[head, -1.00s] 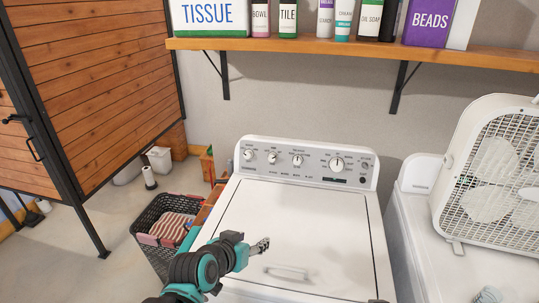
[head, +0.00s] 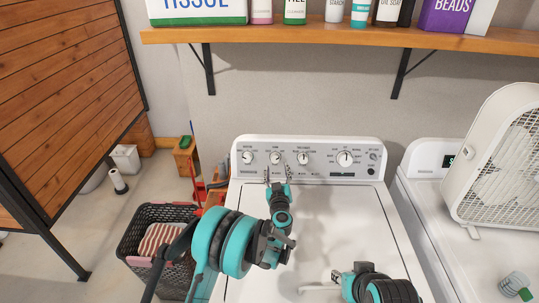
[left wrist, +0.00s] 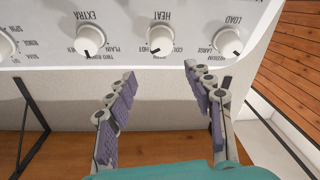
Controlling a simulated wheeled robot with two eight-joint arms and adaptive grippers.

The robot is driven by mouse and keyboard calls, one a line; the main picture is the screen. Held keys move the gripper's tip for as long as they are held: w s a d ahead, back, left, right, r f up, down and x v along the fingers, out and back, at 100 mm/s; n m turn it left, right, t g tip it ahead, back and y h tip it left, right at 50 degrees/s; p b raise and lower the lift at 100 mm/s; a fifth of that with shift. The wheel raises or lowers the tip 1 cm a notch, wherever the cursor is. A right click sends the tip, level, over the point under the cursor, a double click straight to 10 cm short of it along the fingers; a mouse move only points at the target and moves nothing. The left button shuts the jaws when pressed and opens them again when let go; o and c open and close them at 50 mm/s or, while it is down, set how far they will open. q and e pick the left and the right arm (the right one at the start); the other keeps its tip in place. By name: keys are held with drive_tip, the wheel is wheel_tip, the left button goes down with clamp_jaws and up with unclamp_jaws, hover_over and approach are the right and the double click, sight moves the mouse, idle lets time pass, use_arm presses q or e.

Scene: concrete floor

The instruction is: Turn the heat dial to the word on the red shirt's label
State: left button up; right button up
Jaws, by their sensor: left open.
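Striped reddish cloth (head: 162,240) lies in the basket; no shirt label is readable.
The load dial (left wrist: 228,42) and extra dial (left wrist: 90,40) flank the heat dial closely. A dark basket (head: 133,240) stands left of the washer (head: 305,220). A shelf (head: 330,43) with boxes and bottles hangs above. A fan (head: 500,160) stands on the right-hand machine.

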sight(275, 160)
use_arm(q)
drive_tip(key=shift+y, duration=0.3)
drive_tip(key=w, duration=0.2)
drive_tip(key=w+f, duration=0.1)
drive_tip(key=w, duration=0.5)
drive_tip(key=shift+a+f+b, duration=0.25)
drive_tip(key=shift+a+b, duration=0.1)
drive_tip(key=shift+b, duration=0.05)
drive_tip(key=c, duration=1.2)
